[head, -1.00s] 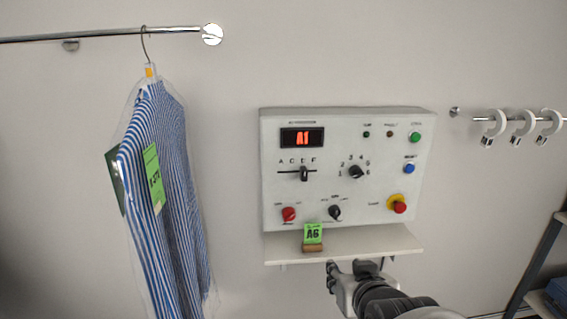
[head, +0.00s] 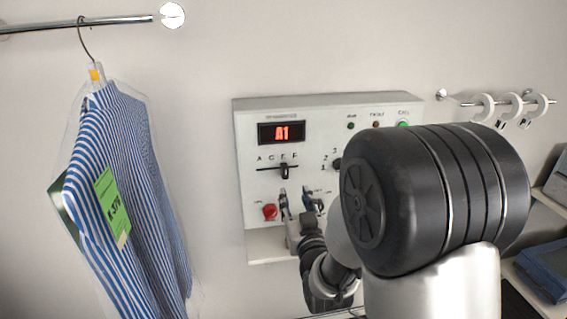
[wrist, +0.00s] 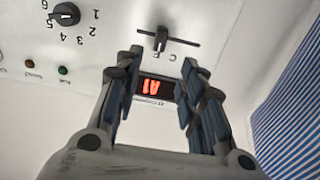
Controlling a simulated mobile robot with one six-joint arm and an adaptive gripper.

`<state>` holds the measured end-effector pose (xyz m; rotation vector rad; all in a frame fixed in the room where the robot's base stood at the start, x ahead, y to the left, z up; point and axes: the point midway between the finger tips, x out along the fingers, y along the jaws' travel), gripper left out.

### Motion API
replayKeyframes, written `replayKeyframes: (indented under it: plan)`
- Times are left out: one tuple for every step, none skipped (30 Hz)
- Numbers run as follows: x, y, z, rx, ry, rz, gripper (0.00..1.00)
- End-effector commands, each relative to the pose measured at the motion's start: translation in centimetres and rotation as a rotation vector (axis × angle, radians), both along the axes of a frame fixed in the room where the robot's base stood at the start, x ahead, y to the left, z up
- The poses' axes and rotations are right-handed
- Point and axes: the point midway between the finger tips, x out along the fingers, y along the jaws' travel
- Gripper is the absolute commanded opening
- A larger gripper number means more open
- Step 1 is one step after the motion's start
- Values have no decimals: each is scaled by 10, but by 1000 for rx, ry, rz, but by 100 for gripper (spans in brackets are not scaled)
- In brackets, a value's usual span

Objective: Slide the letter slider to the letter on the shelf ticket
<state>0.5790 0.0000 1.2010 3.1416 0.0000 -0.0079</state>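The letter slider is a black knob (head: 284,171) on a horizontal slot in the white panel, below a row of letters. It stands at about the third letter. In the wrist view, turned upside down, the slider knob (wrist: 161,38) lies just beyond my gripper's fingertips. My gripper (head: 296,197) is in front of the panel, below the slider. In the wrist view my gripper (wrist: 160,61) is open and empty, its fingers either side of the display. The display (head: 281,132) reads A1. The shelf ticket is hidden behind my arm.
A red knob (head: 270,212) is left of my gripper. The number dial (wrist: 65,14) shows in the wrist view. The shelf (head: 266,247) is below the panel. A bagged striped shirt (head: 135,180) hangs at left. White rings (head: 512,104) hang at right.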

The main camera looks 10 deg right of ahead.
Motion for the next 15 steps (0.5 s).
replayKeyframes:
  plan:
    - [14,0,1,0,-9,0,37]
    - [20,0,0,0,-7,0,37]
    - [29,0,0,0,-7,0,37]
    - [36,0,0,0,-7,0,37]
    - [43,0,-1,0,-7,0,37]
    - [51,0,0,0,-7,0,37]
    - [58,0,0,0,-7,0,37]
    - [65,0,-1,0,-6,0,37]
    - [73,0,-1,0,-7,0,37]
    - [80,0,-1,0,-6,0,37]
    - [86,0,-1,0,-6,0,37]
    - [94,0,-1,0,-6,0,37]
    - [99,0,-1,0,-6,0,37]
    - [105,0,-1,0,-6,0,37]
    - [111,0,-1,0,-6,0,37]
